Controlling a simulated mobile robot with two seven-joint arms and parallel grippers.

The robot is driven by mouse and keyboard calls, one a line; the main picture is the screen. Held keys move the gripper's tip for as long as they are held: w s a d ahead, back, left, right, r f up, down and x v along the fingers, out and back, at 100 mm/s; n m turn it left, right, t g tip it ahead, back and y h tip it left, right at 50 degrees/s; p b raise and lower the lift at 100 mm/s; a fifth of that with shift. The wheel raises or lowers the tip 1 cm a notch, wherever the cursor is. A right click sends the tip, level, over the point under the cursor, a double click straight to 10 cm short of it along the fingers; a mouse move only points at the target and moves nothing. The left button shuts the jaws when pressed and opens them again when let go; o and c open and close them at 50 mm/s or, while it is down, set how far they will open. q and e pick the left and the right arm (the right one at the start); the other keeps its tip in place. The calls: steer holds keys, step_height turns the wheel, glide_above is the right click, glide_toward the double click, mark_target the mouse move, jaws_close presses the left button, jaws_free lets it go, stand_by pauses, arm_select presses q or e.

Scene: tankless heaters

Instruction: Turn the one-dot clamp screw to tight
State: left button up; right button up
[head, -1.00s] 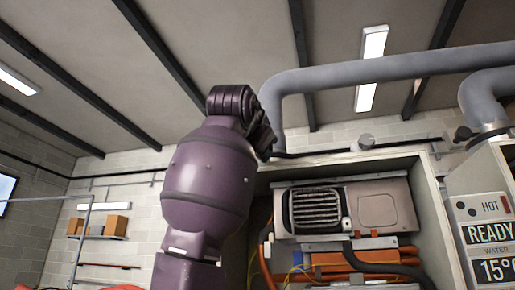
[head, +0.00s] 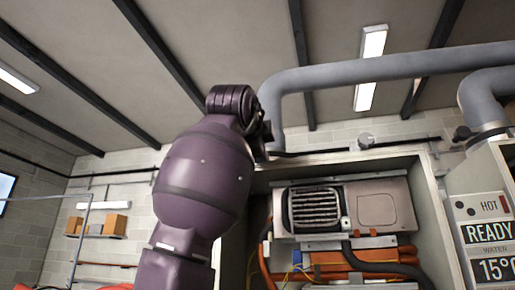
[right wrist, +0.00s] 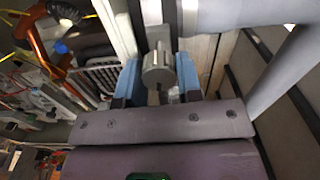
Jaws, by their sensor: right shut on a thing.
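In the right wrist view, my right gripper (right wrist: 158,76) has its two blue fingers on either side of a grey metal cylindrical knob, the clamp screw (right wrist: 157,56), and is shut on it. No dot marks can be made out on the screw. In the head view, a purple arm of mine rises in front of the open heater (head: 349,209), its wrist beside the lower end of a grey pipe (head: 350,77). The fingers are hidden there. My left gripper is not in view.
The open heater cabinet holds a grilled unit, orange pipes and a dark hose. A similar knob (head: 366,140) stands above the cabinet. At right, a second unit's panel (head: 489,232) reads HOT, READY and 15°. Shelf boxes (head: 116,225) stand far left.

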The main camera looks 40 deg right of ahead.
steer(key=shift+m, duration=0.7)
steer(key=o, duration=0.9)
steer(key=shift+o, duration=0.2)
steer(key=b+v, duration=0.2)
steer(key=v, duration=0.9)
steer(key=shift+d, duration=0.1)
